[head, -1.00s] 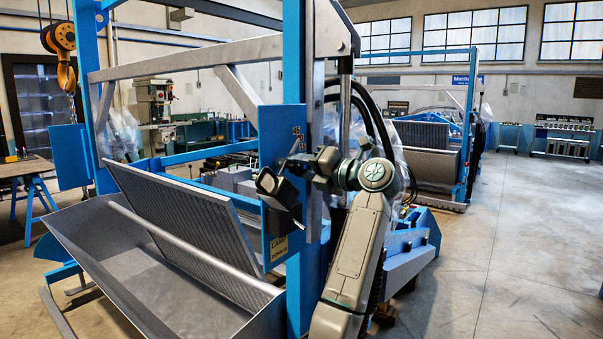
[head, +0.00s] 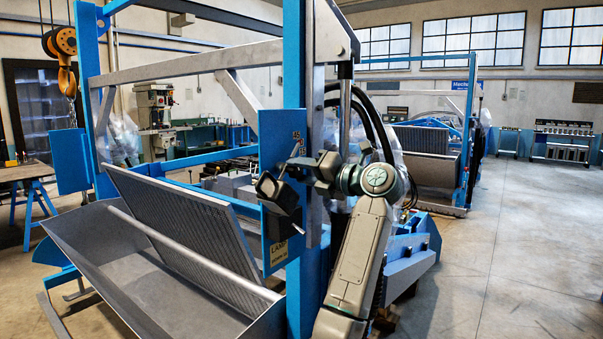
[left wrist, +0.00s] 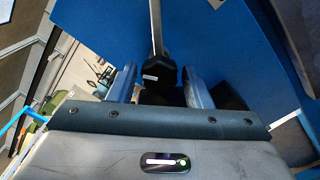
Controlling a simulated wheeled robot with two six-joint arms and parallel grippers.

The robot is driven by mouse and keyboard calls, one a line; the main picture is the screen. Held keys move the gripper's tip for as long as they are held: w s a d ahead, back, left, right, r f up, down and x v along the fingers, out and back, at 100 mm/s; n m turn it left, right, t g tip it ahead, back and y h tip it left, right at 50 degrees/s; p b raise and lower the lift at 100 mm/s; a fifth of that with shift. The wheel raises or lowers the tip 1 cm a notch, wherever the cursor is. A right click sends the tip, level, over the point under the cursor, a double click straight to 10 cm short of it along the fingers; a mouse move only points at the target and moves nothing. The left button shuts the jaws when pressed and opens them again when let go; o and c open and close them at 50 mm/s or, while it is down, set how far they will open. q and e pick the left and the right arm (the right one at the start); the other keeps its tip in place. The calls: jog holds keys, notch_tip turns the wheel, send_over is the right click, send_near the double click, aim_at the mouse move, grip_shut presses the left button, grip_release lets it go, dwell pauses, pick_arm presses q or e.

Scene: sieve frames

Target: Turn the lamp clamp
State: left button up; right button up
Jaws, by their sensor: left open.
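My left gripper (head: 281,186) is at the blue plate (head: 279,135) on the blue upright, above a yellow label that seems to begin with "LAMP" (head: 279,252). In the left wrist view my left gripper (left wrist: 160,88) is open, with one finger on each side of a black knob-like part (left wrist: 160,72), which looks like the lamp clamp. A grey bar (left wrist: 156,28) runs up from this part against the blue plate. I cannot tell whether the fingers touch it. In the head view the clamp is hard to make out behind the dark gripper parts. My right gripper is not in view.
The blue upright (head: 309,275) stands close beside my arm. A grey sieve panel (head: 185,215) and a metal trough (head: 125,265) lie to the left. A crane hook (head: 66,80) hangs at far left. The floor (head: 520,250) at right is clear.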

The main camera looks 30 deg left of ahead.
pick_arm(q)
jog(key=d+b, duration=0.2)
jog(key=d, duration=0.8)
jog(key=shift+s+d, duration=0.25)
jog(key=shift+s, duration=0.15)
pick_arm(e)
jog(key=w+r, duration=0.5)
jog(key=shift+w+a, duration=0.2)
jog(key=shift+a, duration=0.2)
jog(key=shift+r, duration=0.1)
